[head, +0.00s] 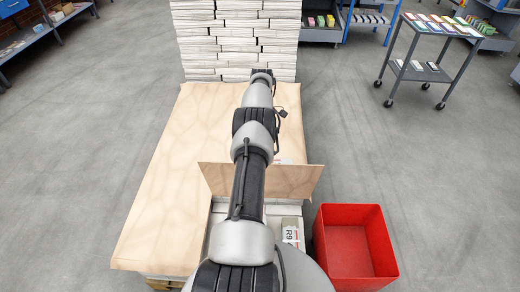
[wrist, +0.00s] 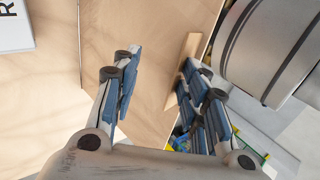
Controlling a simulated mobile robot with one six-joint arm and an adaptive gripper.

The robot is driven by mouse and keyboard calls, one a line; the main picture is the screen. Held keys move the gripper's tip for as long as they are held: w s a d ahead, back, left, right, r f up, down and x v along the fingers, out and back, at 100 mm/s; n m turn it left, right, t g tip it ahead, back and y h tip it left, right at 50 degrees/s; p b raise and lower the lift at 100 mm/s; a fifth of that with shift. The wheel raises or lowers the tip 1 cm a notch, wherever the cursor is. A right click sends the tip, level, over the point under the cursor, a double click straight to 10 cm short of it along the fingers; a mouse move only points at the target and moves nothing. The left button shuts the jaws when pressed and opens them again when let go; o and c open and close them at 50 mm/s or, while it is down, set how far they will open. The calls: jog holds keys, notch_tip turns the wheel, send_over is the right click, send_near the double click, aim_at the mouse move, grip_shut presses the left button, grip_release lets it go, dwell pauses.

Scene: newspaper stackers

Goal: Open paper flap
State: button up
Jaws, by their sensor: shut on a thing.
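The tan paper flap (head: 300,180) stands raised across the front right part of the paper-covered stack, behind my arm in the head view. It also shows as a broad tan sheet in the wrist view (wrist: 150,40). My gripper (wrist: 155,72) has its blue-padded fingers on either side of the sheet and is shut on the flap. In the head view my arm hides the gripper and the flap's middle. In front of the flap, white papers with an "R9" label (head: 291,234) lie uncovered.
Tan paper (head: 165,190) covers the rest of the stack. A red bin (head: 348,240), seemingly empty, stands at its right. Tall white stacks (head: 236,45) stand behind. A wheeled cart (head: 428,72) is at the back right.

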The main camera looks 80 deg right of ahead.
jog(key=shift+f, duration=0.35)
notch_tip(320, 180, up, 11)
jog(key=shift+f, duration=0.15)
dwell(0.6)
